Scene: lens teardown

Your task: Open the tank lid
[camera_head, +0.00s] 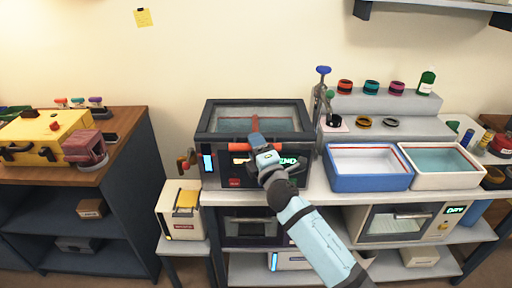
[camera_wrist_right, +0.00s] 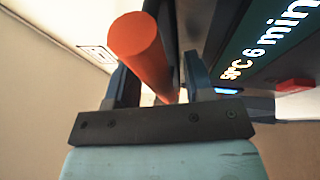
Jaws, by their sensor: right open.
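The tank (camera_head: 208,140) is a dark box on the bench with a lit front panel. Its glass-topped lid (camera_head: 290,121) is closed and lies flat. An orange bar handle (camera_head: 236,148) runs along the upper front of the tank. My right gripper (camera_head: 258,152) is at the front of the tank by the handle and partly hides it. In the right wrist view the open fingers (camera_wrist_right: 155,90) stand either side of the orange handle (camera_wrist_right: 142,45), with room left around it. Whether a finger touches it I cannot tell. My left gripper is not in view.
A blue-rimmed tray (camera_head: 370,183) and a white-rimmed tray (camera_head: 455,182) stand right of the tank. A microscope-like stand (camera_head: 321,95) is close to the tank's right side. A tap (camera_head: 186,163) juts out on its left. The wall above the lid is clear.

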